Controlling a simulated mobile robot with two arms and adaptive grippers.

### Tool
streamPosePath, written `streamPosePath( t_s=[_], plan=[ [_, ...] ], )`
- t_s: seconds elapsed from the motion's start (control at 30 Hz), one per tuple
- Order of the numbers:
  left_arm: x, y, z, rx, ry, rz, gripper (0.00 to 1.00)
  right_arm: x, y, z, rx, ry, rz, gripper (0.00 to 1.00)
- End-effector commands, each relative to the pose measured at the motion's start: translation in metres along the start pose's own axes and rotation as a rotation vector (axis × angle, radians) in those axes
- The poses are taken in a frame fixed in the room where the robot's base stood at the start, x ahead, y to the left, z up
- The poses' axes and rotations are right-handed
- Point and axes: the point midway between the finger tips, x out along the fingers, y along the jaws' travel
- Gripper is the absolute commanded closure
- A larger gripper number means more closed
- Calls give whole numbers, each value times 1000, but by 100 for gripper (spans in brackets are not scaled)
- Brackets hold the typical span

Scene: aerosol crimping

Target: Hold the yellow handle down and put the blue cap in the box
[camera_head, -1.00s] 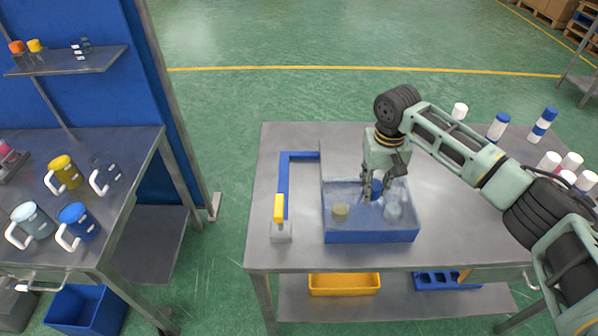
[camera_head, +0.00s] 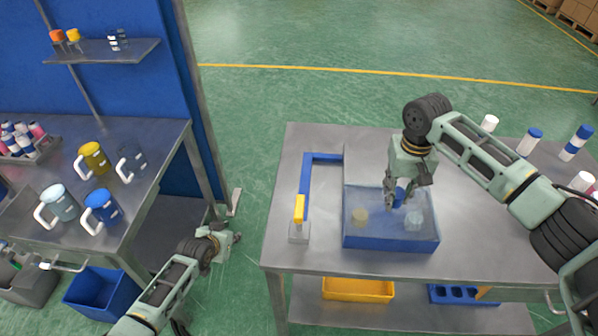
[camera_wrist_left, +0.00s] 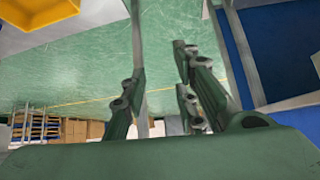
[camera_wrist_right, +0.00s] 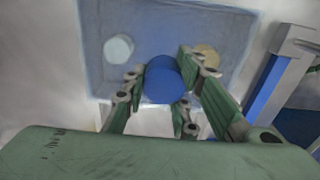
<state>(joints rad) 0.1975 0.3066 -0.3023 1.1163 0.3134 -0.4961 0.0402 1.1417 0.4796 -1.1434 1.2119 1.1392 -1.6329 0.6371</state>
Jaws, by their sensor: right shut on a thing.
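The yellow handle (camera_head: 299,208) stands on a grey base at the left of the table, at the near end of a blue bar; no gripper touches it. The blue cap (camera_wrist_right: 164,80) is between the fingers of my right gripper (camera_head: 408,196), which is shut on it above the box. The box (camera_head: 390,243) is blue with see-through upper walls. Inside it lie a yellowish round piece (camera_head: 360,217) and a pale round piece (camera_head: 413,219). My left gripper (camera_head: 230,236) is empty and open, left of the table, over the floor; its spread fingers show in the left wrist view (camera_wrist_left: 160,95).
A side table at left holds several mugs, including a blue mug (camera_head: 102,207) and a yellow mug (camera_head: 94,157). Several cans, one blue and white (camera_head: 576,142), stand at the table's right. A yellow bin (camera_head: 358,289) sits on the lower shelf.

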Motion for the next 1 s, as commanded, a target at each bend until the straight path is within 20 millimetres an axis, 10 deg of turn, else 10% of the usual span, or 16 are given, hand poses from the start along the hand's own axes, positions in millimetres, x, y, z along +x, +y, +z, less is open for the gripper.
streamPosePath(
  t_s=[0.27,0.5,0.8,1.0],
  plan=[
    [-34,37,-164,70,149,101,73,0,0,0,0,0,0,83],
    [-87,123,-266,251,182,253,73,0,0,0,0,0,0,83],
    [-185,246,-304,727,62,427,73,0,0,0,0,0,0,83],
    [-241,264,-276,1084,-119,434,73,0,0,0,0,0,0,83]
  ],
)
